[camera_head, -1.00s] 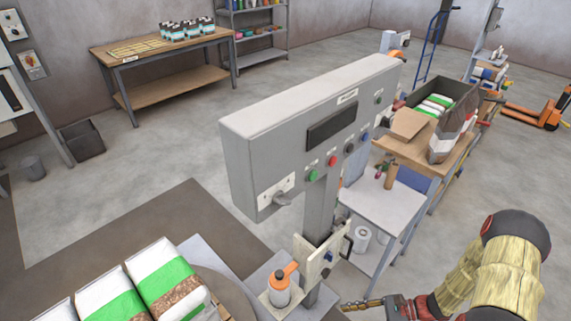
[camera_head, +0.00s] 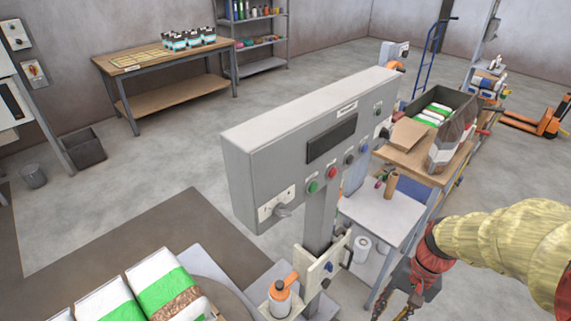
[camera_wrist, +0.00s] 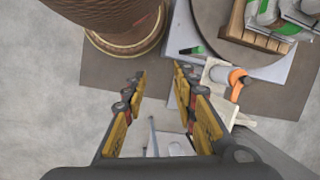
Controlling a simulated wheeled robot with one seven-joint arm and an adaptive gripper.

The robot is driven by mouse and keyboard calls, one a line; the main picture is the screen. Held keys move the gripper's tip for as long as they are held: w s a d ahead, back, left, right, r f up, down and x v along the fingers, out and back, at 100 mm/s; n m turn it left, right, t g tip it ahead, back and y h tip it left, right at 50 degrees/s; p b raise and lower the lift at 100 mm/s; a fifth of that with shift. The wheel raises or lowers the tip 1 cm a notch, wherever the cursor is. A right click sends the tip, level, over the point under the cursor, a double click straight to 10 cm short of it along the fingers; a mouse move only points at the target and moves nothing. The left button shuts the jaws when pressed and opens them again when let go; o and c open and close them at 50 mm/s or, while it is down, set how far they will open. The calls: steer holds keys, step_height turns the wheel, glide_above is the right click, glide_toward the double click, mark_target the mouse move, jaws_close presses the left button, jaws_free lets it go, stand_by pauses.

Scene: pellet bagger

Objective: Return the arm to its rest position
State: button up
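My arm's yellow-sleeved link enters from the right in the head view. My gripper (camera_head: 398,300) hangs low at the bottom edge, right of the grey control box's post, partly cut off. In the wrist view my gripper (camera_wrist: 160,78) has its two yellow-and-black fingers spread apart, with nothing between them but floor and a bit of light structure beyond. The grey control box (camera_head: 315,140) stands on its post, left of my arm.
White-and-green bags (camera_head: 160,282) lie at bottom left. A white side table (camera_head: 385,215) and a wooden bench (camera_head: 410,158) with a bin and a large bag stand behind my arm. A large brown round object (camera_wrist: 115,20) is near the fingers. Open floor lies behind the control box.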

steer(key=s+a+r+n+t+h, duration=0.1)
steer(key=a+r+n+t, duration=0.2)
steer(key=r, duration=0.7)
steer(key=s+a+r+n+t+h+p, duration=0.1)
steer(key=s+a+r+n+t, duration=0.1)
steer(key=r, duration=0.9)
steer(key=shift+a+n+t+h, duration=0.4)
steer(key=shift+a+t, duration=0.25)
steer(key=shift+t, duration=0.55)
